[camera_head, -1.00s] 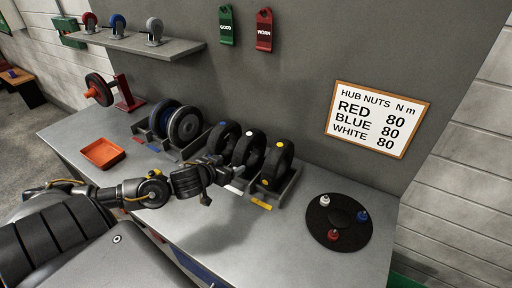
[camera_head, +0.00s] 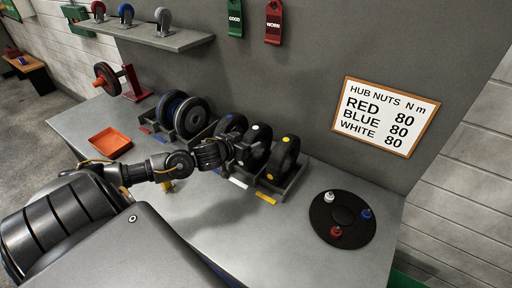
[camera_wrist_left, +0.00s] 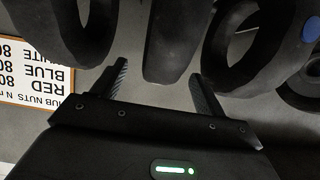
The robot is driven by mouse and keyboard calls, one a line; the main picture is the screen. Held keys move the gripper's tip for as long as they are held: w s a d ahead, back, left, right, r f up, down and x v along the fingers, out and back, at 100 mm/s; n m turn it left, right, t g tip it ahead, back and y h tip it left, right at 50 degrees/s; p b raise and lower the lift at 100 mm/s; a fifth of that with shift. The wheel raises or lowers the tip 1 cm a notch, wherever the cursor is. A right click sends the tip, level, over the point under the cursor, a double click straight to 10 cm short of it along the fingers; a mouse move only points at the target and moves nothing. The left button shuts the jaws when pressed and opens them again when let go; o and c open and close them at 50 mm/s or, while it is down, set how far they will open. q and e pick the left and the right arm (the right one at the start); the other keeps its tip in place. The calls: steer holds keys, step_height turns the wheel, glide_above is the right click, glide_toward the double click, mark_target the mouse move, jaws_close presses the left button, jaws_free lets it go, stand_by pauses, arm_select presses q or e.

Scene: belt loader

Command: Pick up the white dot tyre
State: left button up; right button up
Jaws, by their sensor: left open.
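The white dot tyre (camera_head: 253,146) stands upright in the rack, the middle one of three black tyres, with the blue dot tyre (camera_head: 232,124) to its left and the yellow dot tyre (camera_head: 285,158) to its right. My left gripper (camera_head: 228,151) is at the front of the white dot tyre, partly covering it and the blue dot tyre. In the left wrist view my open left gripper (camera_wrist_left: 158,74) has one finger on each side of the white dot tyre (camera_wrist_left: 171,40), seen edge-on. Contact cannot be told. My right gripper is not in view.
Neighbouring tyres stand close on both sides. Two larger wheels (camera_head: 190,117) stand in a rack to the left. An orange tray (camera_head: 110,142) lies at the left of the bench, and a round black nut plate (camera_head: 343,216) at the right. The bench front is clear.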

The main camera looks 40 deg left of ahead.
mark_target(252, 136)
arm_select(q)
steer(key=shift+w+a, duration=0.15)
steer(key=shift+w, duration=0.25)
steer(key=p+x, duration=0.1)
steer(key=x, duration=0.2)
steer(key=shift+w+a+f+p, duration=0.1)
steer(key=shift+w+a+p, duration=0.05)
steer(key=shift+w+p, duration=0.2)
steer(key=shift+w+f, duration=0.2)
steer(key=shift+w, duration=0.15)
jaws_close()
steer(key=shift+r, duration=0.1)
